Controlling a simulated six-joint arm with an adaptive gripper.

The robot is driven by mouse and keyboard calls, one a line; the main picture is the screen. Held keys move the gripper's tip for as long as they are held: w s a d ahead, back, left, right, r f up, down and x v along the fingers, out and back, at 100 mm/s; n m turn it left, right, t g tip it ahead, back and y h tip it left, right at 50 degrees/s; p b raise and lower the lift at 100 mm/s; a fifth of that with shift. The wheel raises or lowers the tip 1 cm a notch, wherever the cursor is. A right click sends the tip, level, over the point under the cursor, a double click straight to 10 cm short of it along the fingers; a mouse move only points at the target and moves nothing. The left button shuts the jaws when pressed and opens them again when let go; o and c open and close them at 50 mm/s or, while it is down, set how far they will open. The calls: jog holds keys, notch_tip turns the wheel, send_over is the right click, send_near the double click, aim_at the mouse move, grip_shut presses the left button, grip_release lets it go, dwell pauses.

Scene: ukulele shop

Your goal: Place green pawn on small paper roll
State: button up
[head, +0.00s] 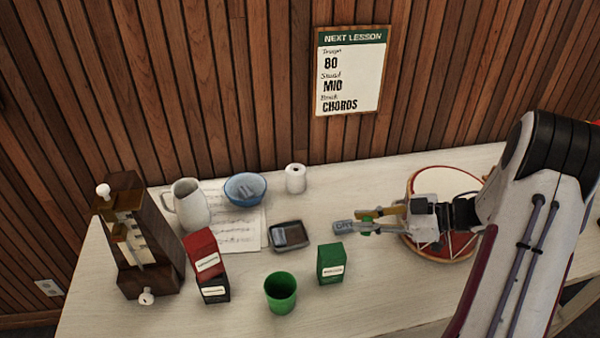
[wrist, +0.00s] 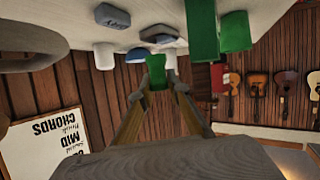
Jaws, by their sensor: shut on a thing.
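The small paper roll (head: 295,178) is a white upright cylinder at the back of the table, right of a blue bowl. It also shows in the wrist view (wrist: 104,56), left of my fingers. My gripper (head: 366,221) is in front of the drum, to the right of and nearer than the roll. In the wrist view my gripper (wrist: 157,84) is shut on the green pawn (wrist: 157,70), held between the fingertips and apart from the roll.
A grey eraser (head: 343,227) lies by my fingertips. A green box (head: 330,264), green cup (head: 280,293), dark tray (head: 272,247), blue bowl (head: 245,189), white pitcher (head: 187,206) and red box (head: 202,255) stand to the left. The table between eraser and roll looks clear.

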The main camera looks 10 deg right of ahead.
jog(key=w+a+r+m+t+h, duration=0.2)
jog(key=w, duration=0.8)
jog(key=w+a+r+m+t+h, duration=0.1)
jog(key=w+r+m+t+h, duration=0.15)
jog(key=w, duration=0.65)
notch_tip(320, 180, up, 4)
jog(key=m+t+h, duration=0.2)
jog(key=m+h, duration=0.2)
jog(key=m, duration=0.1)
send_over(295, 168)
jog(key=shift+s+f, duration=0.1)
jog(key=shift+f, duration=0.05)
jog(key=shift+f, duration=0.1)
jog(key=shift+f, duration=3.05)
jog(key=shift+f, duration=1.9)
jog(key=shift+f, duration=0.1)
